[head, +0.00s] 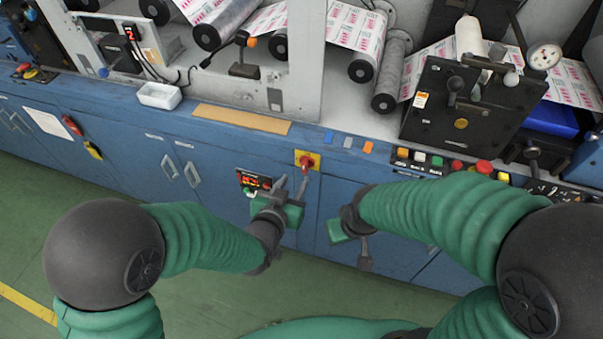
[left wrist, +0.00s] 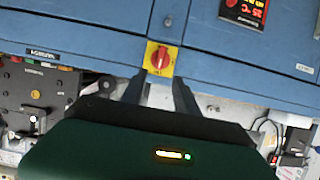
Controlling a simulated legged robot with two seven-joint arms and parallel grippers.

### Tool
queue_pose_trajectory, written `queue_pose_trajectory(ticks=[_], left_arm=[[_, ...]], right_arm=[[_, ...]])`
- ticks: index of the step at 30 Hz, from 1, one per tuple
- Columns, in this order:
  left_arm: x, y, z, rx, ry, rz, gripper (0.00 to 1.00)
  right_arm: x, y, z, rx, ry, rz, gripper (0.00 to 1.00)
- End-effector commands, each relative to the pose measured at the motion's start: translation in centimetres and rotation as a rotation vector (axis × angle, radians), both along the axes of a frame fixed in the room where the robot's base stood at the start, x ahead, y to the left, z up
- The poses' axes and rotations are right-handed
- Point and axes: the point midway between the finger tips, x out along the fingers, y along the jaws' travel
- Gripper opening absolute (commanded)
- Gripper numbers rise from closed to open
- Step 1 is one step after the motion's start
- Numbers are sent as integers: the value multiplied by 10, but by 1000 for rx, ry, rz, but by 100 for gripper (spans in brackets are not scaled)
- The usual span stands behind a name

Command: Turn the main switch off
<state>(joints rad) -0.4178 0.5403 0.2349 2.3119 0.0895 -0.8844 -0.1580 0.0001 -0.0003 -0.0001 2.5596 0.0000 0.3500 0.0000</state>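The main switch is a red rotary knob (head: 306,162) on a square yellow plate, set in the upper part of the blue cabinet front. In the left wrist view the knob (left wrist: 161,57) lies just beyond my fingertips, with its grip roughly upright in the picture. My left gripper (head: 294,182) is just in front of and slightly below the switch. Its two fingers are apart with nothing between them, and they also show in the left wrist view (left wrist: 160,82). I cannot tell whether they touch the plate. My right gripper (head: 356,246) hangs to the right, away from the switch; its fingers are unclear.
A red-lit temperature display (head: 254,181) sits left of the switch. A row of push buttons (head: 445,164) runs along the ledge at right. A white tray (head: 160,95) stands on the ledge at left. The green floor (head: 110,195) before the cabinet is clear.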

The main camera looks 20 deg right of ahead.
Motion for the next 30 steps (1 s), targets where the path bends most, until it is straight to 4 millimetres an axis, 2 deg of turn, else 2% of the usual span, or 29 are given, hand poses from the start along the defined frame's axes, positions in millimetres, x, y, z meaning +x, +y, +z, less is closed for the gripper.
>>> queue_pose_trajectory(ticks=[3,9,14,21,30], left_arm=[[24,-16,-14,0,1,0,36],[56,-38,-29,0,0,0,36],[67,-46,-34,0,-1,0,36],[68,-46,-34,1,-1,0,36],[68,-46,-34,1,-1,1,0]], right_arm=[[0,0,-4,0,0,0,36],[0,0,-8,0,1,0,36],[0,0,-9,0,1,0,36],[0,0,-9,0,1,0,36],[0,0,-9,0,1,0,36]])
